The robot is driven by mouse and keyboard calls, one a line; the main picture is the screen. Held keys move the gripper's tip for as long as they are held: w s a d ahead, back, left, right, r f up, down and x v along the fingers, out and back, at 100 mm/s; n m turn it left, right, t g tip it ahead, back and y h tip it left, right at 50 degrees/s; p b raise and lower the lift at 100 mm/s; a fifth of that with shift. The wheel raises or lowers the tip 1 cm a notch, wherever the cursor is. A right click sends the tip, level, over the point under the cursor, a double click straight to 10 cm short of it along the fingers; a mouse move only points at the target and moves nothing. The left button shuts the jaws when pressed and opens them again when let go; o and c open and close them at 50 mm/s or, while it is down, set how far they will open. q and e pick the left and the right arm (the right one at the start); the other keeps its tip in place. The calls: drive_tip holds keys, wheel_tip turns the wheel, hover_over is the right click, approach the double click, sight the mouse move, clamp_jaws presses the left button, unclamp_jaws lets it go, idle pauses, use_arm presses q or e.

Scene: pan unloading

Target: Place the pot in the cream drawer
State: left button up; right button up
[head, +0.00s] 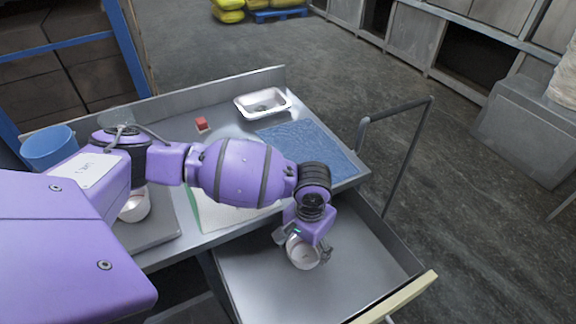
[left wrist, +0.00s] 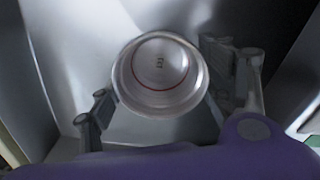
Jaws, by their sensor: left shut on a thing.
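A small, pale metallic pot (head: 304,254) is held in my left gripper (head: 303,243), over the inside of the open drawer. In the left wrist view the pot (left wrist: 160,77) shows its round open mouth, with a red ring and a small mark inside, between the two fingers (left wrist: 165,95). The pot's base is hidden, and I cannot tell whether it touches the drawer floor. The drawer (head: 250,277) is pulled out, with a bare grey metal inside and a cream front (head: 402,299). My right gripper is not in view.
Another pale pot (head: 136,206) stands under my left arm at the left of the counter. A blue mat (head: 318,147), a white metal tray (head: 262,103), a red block (head: 202,124) and a blue bucket (head: 48,147) are on or beside the counter. A grey handrail (head: 409,150) stands right.

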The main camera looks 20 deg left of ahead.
sight(305, 257)
use_arm(q)
drive_tip(key=shift+w, duration=0.1)
drive_tip(key=shift+f, duration=0.1)
drive_tip(key=o, duration=0.9)
wheel_tip(305, 257, up, 12)
drive_tip(key=p, duration=0.1)
